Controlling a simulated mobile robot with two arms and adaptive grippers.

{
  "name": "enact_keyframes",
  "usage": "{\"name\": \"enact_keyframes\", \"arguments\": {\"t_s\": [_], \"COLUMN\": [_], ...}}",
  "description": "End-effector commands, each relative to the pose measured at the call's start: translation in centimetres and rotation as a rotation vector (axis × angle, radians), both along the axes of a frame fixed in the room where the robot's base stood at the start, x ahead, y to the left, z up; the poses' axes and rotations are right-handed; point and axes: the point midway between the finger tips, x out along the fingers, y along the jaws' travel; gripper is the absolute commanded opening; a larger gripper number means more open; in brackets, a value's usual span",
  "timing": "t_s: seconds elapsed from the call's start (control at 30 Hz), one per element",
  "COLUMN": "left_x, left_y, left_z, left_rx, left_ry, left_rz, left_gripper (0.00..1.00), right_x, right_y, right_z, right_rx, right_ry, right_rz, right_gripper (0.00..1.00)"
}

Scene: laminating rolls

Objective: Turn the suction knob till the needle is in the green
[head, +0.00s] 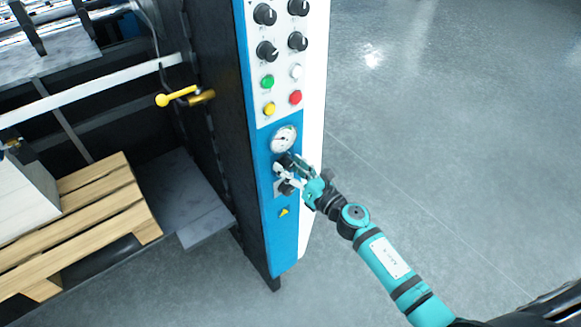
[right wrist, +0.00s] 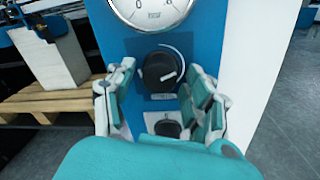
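The suction knob (right wrist: 162,71) is a black round knob with a white pointer line, under a white round gauge (right wrist: 152,8) on a blue panel. In the right wrist view the gauge is cut off at the top and no needle shows. In the head view the whole gauge (head: 284,139) shows, but its needle and any green zone are too small to read. My left gripper is not in view.
A second black knob (right wrist: 167,127) sits just below, between my fingers' bases. Above the gauge are several black knobs and coloured buttons, including a red button (head: 295,97). A yellow-handled lever (head: 176,96) and a wooden pallet (head: 97,187) are at left. Open floor lies right.

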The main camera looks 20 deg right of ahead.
Motion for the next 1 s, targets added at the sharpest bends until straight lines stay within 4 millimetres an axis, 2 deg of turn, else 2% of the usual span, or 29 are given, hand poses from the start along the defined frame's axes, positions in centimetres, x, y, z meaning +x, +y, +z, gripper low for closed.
{"name": "enact_keyframes", "arguments": {"t_s": [0.03,0.3,0.37,0.67,1.0], "left_x": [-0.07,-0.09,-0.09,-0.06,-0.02], "left_y": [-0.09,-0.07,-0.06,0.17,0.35], "left_z": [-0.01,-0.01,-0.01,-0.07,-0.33], "left_rx": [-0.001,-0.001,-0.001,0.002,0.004], "left_ry": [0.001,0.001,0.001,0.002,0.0], "left_rz": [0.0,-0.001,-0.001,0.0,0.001], "left_gripper": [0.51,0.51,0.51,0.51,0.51], "right_x": [-0.02,-0.03,-0.03,-0.04,-0.05], "right_y": [-0.01,-0.03,-0.04,-0.03,0.01], "right_z": [0.01,0.01,0.01,-0.02,-0.06], "right_rx": [0.0,0.0,0.0,0.042,0.255], "right_ry": [0.0,0.0,0.0,0.015,0.093], "right_rz": [0.0,0.0,0.0,0.0,0.0], "right_gripper": [0.44,0.09,0.04,0.03,0.03]}}
